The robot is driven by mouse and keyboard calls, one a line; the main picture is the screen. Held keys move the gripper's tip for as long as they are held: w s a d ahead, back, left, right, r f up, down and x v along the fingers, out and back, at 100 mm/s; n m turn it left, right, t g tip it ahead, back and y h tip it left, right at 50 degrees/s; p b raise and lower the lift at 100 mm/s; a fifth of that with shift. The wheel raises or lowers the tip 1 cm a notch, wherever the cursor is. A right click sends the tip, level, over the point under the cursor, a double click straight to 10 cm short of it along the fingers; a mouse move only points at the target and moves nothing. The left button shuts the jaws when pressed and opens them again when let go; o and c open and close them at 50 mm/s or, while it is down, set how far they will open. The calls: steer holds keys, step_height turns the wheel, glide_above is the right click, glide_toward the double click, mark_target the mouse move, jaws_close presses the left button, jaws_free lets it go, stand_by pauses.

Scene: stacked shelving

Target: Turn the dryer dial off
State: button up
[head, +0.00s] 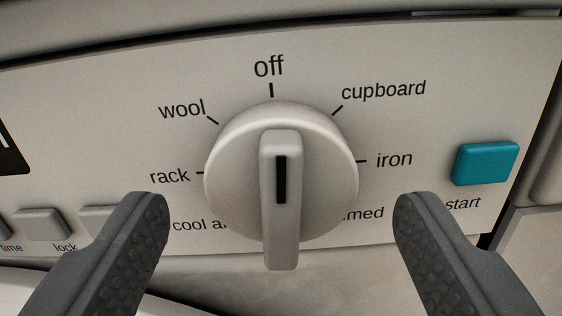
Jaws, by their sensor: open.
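The dryer dial (230,150) is a round, off-white knob in the middle of the head view. Its raised grip bar (281,235) stands upright in the picture. A black line on the upper half of the bar points up, roughly in line with the tick under "off". My gripper (281,202) is open, with one dark finger on each side of the dial's lower half. Both fingers appear apart from the grip bar, and nothing is held. The labels at the dial's lower left and lower right are partly hidden.
The pale control panel (90,110) carries labels including wool, rack, cupboard and iron around the dial. A teal start button (487,163) is to the right. Grey buttons (41,224) are at the lower left, close to the left finger.

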steer(key=shift+w, duration=0.75)
steer(key=c, duration=1)
steer(key=shift+o, duration=0.2)
steer(key=n+p, duration=0.1)
steer(key=p, duration=0.1)
steer(key=shift+r+p, duration=0.15)
steer(key=shift+p, duration=0.25)
steer(key=o, duration=1)
steer(key=shift+c, duration=0.2)
